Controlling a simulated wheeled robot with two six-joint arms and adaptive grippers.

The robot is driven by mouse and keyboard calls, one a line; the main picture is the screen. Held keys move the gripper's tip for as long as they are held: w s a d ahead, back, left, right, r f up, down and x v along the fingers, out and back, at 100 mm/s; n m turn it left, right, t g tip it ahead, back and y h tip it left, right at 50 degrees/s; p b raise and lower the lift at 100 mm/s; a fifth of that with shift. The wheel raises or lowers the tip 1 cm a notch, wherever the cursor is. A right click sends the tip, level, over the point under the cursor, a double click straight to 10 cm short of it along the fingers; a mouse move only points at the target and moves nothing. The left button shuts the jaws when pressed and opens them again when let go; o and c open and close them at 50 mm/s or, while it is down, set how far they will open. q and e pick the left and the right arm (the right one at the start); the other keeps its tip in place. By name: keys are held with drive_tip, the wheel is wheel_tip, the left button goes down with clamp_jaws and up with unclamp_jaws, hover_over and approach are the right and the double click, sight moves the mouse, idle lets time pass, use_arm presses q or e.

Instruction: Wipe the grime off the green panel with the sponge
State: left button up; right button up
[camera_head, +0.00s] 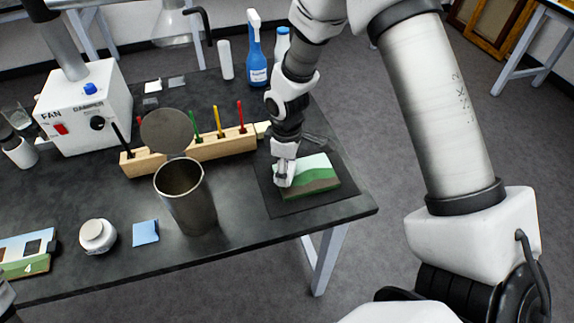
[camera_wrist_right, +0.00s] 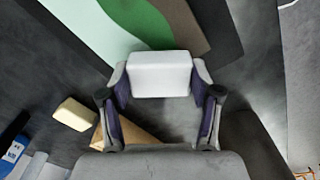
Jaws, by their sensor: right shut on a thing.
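The panel (camera_head: 317,172) lies on a dark mat at the table's right end, with pale mint, green and brown bands. It also shows in the right wrist view (camera_wrist_right: 140,22); I cannot tell any grime apart from its bands. My right gripper (camera_head: 283,180) is over the panel's left part. In the wrist view the right gripper (camera_wrist_right: 160,92) is shut on a white block (camera_wrist_right: 160,72), which looks like the sponge. The sponge is at the panel; whether it touches the surface is unclear. My left gripper's fingers are out of view.
A wooden rack (camera_head: 200,150) with coloured tools and a metal canister (camera_head: 187,200) with a raised lid stand left of the mat (camera_head: 330,204). A cream block (camera_wrist_right: 75,113) lies near the rack's end. Spray bottle (camera_head: 256,60) stands behind. The table's front right is clear.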

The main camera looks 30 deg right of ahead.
sight(289, 168)
drive_tip(key=r, duration=0.1)
drive_tip(key=r+p, duration=0.2)
drive_tip(key=r, duration=0.1)
drive_tip(key=shift+s+d, duration=0.1)
drive_tip(key=shift+d, duration=0.15)
wheel_tip(289, 168, up, 3)
drive_tip(key=p, duration=0.3)
drive_tip(key=shift+a+f, duration=0.1)
drive_tip(key=shift+r+p, duration=0.3)
drive_tip(key=shift+r, duration=0.05)
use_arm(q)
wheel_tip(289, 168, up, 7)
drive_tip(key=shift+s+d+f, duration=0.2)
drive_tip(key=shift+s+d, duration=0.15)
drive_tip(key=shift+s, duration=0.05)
